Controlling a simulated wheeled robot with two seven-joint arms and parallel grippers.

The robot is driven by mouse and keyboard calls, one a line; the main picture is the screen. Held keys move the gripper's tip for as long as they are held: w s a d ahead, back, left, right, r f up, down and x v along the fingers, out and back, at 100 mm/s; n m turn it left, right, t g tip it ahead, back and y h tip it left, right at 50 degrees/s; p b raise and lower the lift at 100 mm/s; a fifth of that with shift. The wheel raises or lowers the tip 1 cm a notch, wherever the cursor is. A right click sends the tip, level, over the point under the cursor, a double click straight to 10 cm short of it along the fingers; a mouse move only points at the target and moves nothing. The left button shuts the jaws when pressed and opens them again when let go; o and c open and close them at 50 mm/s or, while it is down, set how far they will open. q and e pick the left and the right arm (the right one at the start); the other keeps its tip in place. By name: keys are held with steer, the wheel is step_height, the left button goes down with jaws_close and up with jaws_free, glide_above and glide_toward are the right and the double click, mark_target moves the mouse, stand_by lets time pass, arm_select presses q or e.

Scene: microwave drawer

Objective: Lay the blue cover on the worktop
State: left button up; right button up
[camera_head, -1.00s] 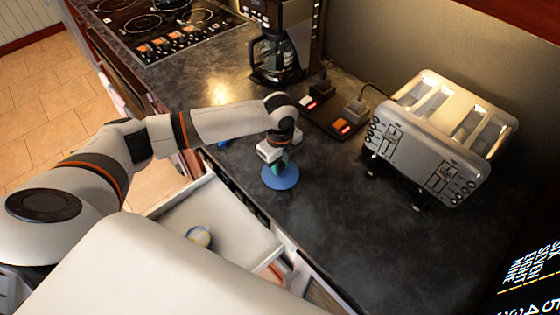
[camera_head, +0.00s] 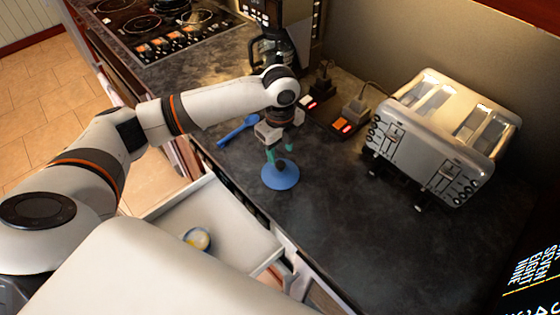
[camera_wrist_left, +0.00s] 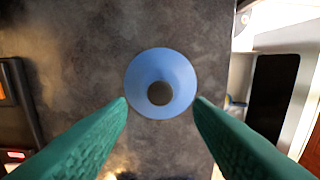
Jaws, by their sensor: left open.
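The blue cover (camera_head: 281,178) is a round blue disc with a dark knob in its middle. It lies flat on the dark worktop (camera_head: 380,245), near the edge above the open drawer. It also shows in the left wrist view (camera_wrist_left: 160,101), seen from straight above. My left gripper (camera_head: 281,151) has green fingers and is open just above the cover, empty. In the left wrist view the green fingers are spread on either side of the cover's lower part, apart from the knob. My right gripper is not in view.
A blue spoon-like utensil (camera_head: 238,130) lies on the worktop. A coffee maker (camera_head: 283,40), plugs on a power strip (camera_head: 335,118) and a toaster (camera_head: 440,130) stand behind. The front worktop is clear.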

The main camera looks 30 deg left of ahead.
mark_target(280, 164)
arm_select(q)
step_height(280, 164, up, 6)
steer(key=b, duration=0.1)
stand_by(0.6)
